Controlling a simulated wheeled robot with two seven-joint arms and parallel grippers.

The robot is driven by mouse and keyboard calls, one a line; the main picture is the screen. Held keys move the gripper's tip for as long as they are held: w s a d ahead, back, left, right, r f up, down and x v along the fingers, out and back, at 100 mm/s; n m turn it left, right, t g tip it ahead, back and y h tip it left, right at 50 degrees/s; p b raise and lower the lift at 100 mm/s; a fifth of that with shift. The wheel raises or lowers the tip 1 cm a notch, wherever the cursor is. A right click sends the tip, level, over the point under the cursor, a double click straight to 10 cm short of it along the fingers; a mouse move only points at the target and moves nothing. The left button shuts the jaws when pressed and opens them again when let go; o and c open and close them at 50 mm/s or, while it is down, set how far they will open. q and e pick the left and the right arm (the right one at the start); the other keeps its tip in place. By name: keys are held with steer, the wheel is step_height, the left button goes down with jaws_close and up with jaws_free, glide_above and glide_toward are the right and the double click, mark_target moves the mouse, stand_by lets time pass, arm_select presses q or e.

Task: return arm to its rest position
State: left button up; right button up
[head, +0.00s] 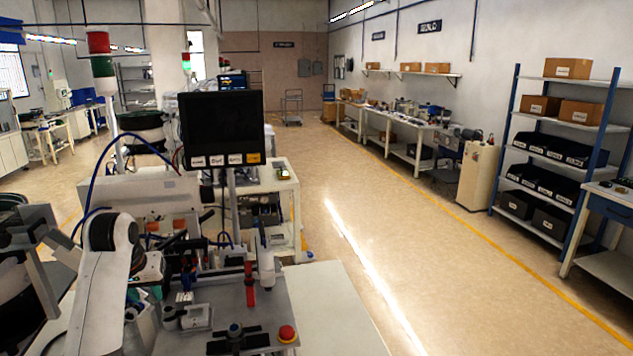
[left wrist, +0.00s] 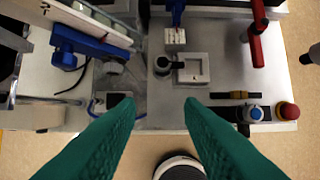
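My left gripper (left wrist: 160,106) shows in the left wrist view as two green fingers spread wide with nothing between them. It is over the front edge of a grey machine deck (left wrist: 215,80). In the head view my white left arm comes in at the lower left, and the green gripper (head: 148,280) is partly hidden beside the deck. The fingers look clear of the deck parts. My right gripper is not visible in either view.
The deck carries a white square fixture (left wrist: 193,69), a red handle (left wrist: 257,42) and a red button (left wrist: 288,111). A black monitor (head: 222,130) stands behind. A bare white table top (head: 335,310) is to the right, with open floor (head: 430,240) beyond.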

arm_select(q)
steer(key=s+d+f+m, duration=0.1)
steer(key=s+d+f, duration=0.3)
steer(key=s+f, duration=0.55)
steer(key=s+d+f+m, duration=0.2)
steer(key=s+d+f, duration=0.2)
steer(key=s+f, duration=0.5)
steer(key=s+d+f+m+h, duration=0.1)
steer(key=s+d+f, duration=0.15)
steer(key=s, duration=0.65)
steer(key=s+d+f+m, duration=0.1)
steer(key=s+d, duration=0.3)
steer(key=s, duration=0.6)
step_height(320, 180, down, 32)
steer(key=s+g+b, duration=0.1)
steer(key=g+b, duration=0.1)
steer(key=b, duration=0.3)
steer(key=s+a+f+g+b, duration=0.1)
steer(key=s+a+f+b, duration=0.2)
steer(key=s+f, duration=1.3)
steer(key=shift+f, duration=0.95)
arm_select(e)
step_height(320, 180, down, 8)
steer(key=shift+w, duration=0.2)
